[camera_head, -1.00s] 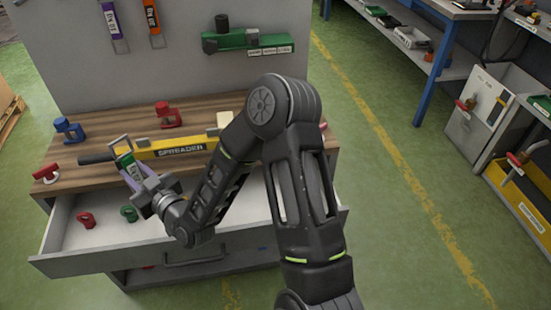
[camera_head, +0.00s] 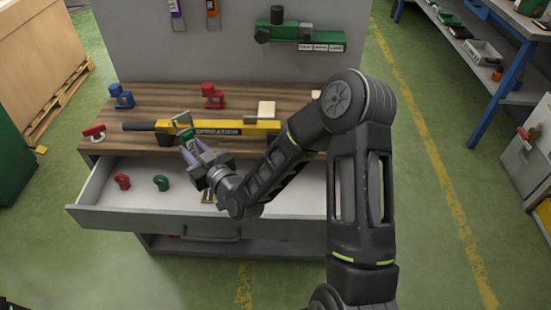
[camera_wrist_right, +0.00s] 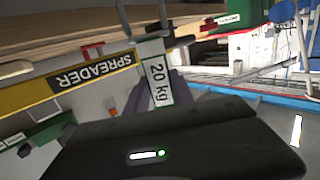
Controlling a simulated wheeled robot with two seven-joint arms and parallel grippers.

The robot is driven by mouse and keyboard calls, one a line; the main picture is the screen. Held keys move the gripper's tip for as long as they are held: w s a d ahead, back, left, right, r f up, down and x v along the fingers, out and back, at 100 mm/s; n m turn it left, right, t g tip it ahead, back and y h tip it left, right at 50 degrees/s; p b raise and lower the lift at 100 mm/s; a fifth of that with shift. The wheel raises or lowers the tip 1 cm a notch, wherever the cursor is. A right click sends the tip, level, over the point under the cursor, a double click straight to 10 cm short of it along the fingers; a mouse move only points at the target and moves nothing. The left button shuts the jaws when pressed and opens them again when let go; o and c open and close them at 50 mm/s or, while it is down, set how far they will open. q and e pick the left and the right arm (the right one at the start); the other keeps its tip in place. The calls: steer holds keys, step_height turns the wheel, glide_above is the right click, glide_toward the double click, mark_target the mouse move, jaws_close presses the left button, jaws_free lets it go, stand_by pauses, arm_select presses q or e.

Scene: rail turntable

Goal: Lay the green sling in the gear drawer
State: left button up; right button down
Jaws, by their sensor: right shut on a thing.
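My right gripper (camera_head: 192,147) is shut on the green sling (camera_head: 188,137), over the back part of the open drawer near the bench's front edge. In the right wrist view the sling (camera_wrist_right: 157,80) shows as a green-edged white label reading "20 kg" between the fingers; the rest of it is hidden. The gear drawer (camera_head: 255,203) is pulled out below the bench top. A red shackle (camera_head: 122,181) and a green shackle (camera_head: 161,183) lie in its left part. My forearm hides part of its right side.
A yellow spreader bar (camera_head: 262,126) lies across the wooden bench top (camera_head: 150,97). Blue (camera_head: 121,96) and red (camera_head: 213,96) shackles stand behind it; another red piece (camera_head: 94,132) is at the left edge. A purple sling (camera_head: 176,8) hangs on the panel.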

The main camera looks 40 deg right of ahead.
mark_target(197, 154)
steer(key=f+n+g+y+p, duration=0.1)
steer(key=g, duration=0.1)
steer(key=f+n+g+y+p, duration=0.1)
steer(key=p, duration=0.1)
steer(key=w+f+n+g+y+p, duration=0.1)
steer(key=g, duration=0.1)
steer(key=shift+d+g, duration=0.15)
steer(key=shift+g, duration=0.15)
arm_select(q)
step_height(197, 154, up, 13)
steer(key=s+p, duration=0.1)
steer(key=p, duration=0.8)
steer(key=shift+a+r, duration=0.15)
steer(key=shift+a, duration=0.15)
arm_select(e)
steer(key=s+d+f+n+g+h, duration=0.1)
steer(key=s+d+n+g+h, duration=0.3)
steer(key=s+d+g, duration=0.7)
steer(key=s+d+n, duration=0.2)
steer(key=s+d, duration=0.1)
steer(key=d, duration=0.3)
steer(key=shift+d+f+n, duration=0.2)
steer(key=shift+f+n, duration=0.05)
steer(key=shift+n, duration=0.15)
steer(key=shift+f, duration=0.1)
